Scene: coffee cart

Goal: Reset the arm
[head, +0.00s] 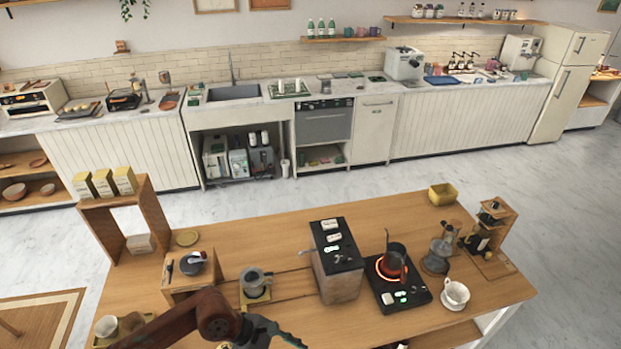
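My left arm comes in from the bottom left over the near edge of the wooden cart top. My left gripper (268,334) is at the bottom edge of the head view and is partly cut off. I cannot tell whether its fingers are open or shut, and I see nothing clearly held in it. It is in front of a small metal pitcher (254,281) on a yellowish base. My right gripper is not in view.
On the cart top (215,240) stand a dark-topped machine (336,248), a glowing hot plate (384,299) with a small pot (394,258), a white cup (455,294) and a wooden shelf (155,212) with yellow boxes. A yellow basket (441,194) is at the far edge.

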